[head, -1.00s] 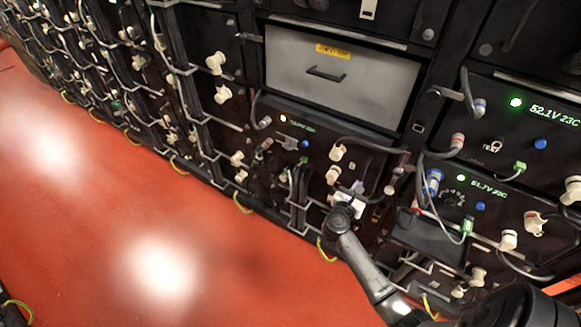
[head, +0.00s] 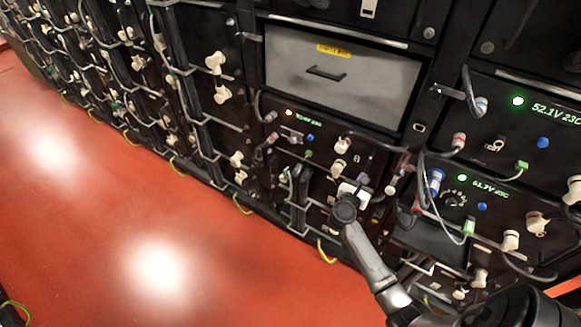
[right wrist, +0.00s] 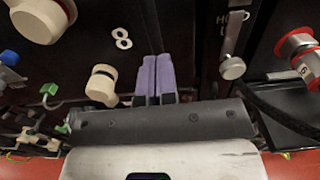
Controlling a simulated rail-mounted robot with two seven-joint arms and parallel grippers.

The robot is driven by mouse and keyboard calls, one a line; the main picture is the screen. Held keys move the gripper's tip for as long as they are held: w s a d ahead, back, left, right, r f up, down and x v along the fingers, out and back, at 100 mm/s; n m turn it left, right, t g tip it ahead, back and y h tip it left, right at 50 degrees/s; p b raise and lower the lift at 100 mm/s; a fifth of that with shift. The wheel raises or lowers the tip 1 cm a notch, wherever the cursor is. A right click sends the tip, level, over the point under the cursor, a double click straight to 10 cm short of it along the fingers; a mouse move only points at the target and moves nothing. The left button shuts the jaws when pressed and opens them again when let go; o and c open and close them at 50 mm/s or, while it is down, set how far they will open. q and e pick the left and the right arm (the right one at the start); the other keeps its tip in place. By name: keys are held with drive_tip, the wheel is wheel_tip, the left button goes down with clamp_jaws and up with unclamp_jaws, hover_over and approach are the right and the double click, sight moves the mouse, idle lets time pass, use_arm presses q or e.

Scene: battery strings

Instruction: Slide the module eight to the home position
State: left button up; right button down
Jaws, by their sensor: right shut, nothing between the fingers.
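Module eight (head: 322,157) is a black-fronted unit in the rack below a grey drawer, with a small lit display, cream plugs and a printed 8. Its front fills the middle of the right wrist view (right wrist: 195,45), with the 8 at upper left. My right gripper (head: 357,184) is at the right part of this front. In the right wrist view its purple fingertips (right wrist: 155,68) are together and empty, pointing at the panel between a cream plug (right wrist: 103,86) and a metal knob (right wrist: 232,67). Exact contact is hard to see. My left gripper is not in view.
The grey drawer (head: 385,82) with a yellow label is above. Modules with green readouts (head: 505,145) and looping cables stand to the right. A vertical bracket (head: 301,198) is at lower left of module eight. The red floor (head: 110,210) is clear.

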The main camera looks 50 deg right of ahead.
drive_tip(key=s+a, duration=0.1)
drive_tip(key=a, duration=0.5)
drive_tip(key=shift+s+a+p, duration=0.15)
drive_tip(key=shift+a+p, duration=0.15)
drive_tip(key=shift+p, duration=0.1)
idle(0.4)
drive_tip(key=shift+r, duration=0.1)
idle(0.5)
